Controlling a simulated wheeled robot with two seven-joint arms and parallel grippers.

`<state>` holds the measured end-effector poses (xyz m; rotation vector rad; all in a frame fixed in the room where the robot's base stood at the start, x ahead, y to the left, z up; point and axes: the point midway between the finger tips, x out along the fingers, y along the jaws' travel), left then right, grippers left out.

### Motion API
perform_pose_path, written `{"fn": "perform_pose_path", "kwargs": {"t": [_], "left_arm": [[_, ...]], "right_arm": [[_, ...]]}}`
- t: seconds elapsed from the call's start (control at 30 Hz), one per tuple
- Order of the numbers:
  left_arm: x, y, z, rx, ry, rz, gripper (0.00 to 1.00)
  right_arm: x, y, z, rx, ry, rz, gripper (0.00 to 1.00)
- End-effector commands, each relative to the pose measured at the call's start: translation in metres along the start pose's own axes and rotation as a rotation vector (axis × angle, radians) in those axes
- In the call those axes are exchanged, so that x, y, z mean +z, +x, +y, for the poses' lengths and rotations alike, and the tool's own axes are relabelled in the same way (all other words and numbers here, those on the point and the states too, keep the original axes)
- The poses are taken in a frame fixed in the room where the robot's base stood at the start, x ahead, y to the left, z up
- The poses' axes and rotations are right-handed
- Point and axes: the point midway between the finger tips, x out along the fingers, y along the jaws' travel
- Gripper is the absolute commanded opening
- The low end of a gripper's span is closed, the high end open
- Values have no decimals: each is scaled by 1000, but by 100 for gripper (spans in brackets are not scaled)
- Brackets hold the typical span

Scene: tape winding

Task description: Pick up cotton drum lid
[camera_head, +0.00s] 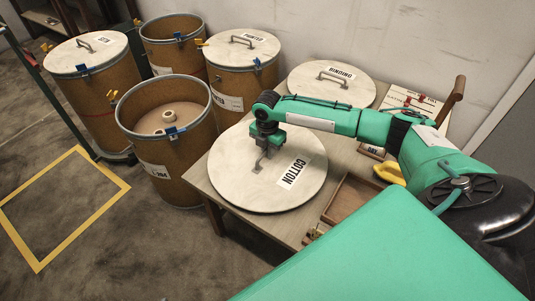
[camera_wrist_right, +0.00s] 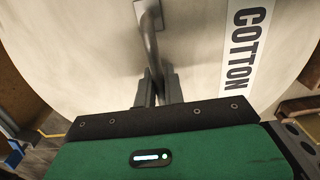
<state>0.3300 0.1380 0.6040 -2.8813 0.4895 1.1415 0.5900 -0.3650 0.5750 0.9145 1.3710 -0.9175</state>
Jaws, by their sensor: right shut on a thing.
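The cotton drum lid (camera_head: 232,177) is a round, pale disc with a white COTTON label (camera_head: 293,172) and a metal handle. It lies at the front left of the wooden table. My right gripper (camera_head: 262,150) comes down over the lid from above, at the handle. In the right wrist view, the gripper's dark fingers (camera_wrist_right: 158,85) are shut on the metal handle (camera_wrist_right: 150,30), and the lid (camera_wrist_right: 85,55) fills most of the picture. I cannot tell whether the lid touches the table. My left gripper is not in view.
An open drum (camera_head: 166,130) with rolls inside stands left of the table. Lidded drums (camera_head: 245,80) and another open drum (camera_head: 172,55) stand behind. The BINDING lid (camera_head: 350,85) lies at the table's back. A wooden tray (camera_head: 350,203) sits right of the cotton lid.

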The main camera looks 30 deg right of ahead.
Motion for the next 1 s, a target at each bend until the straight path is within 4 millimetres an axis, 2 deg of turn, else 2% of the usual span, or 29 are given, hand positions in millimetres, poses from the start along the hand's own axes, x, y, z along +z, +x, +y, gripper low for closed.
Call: {"fn": "perform_pose_path", "kwargs": {"t": [0.03, 0.17, 0.4, 0.6, 0.8, 1.0], "left_arm": [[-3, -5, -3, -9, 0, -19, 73], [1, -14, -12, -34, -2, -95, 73], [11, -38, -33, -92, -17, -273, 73], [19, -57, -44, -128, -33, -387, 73], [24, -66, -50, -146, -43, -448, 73], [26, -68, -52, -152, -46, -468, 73]], "right_arm": [[0, -15, 2, 7, 0, 0, 0], [1, -45, 2, 8, -1, -1, 0], [1, -115, 2, 8, -1, -2, 0], [1, -161, 1, 6, -1, -1, 0], [0, -189, 1, 5, -1, -1, 0], [0, -199, 1, 5, 0, 0, 0]]}}
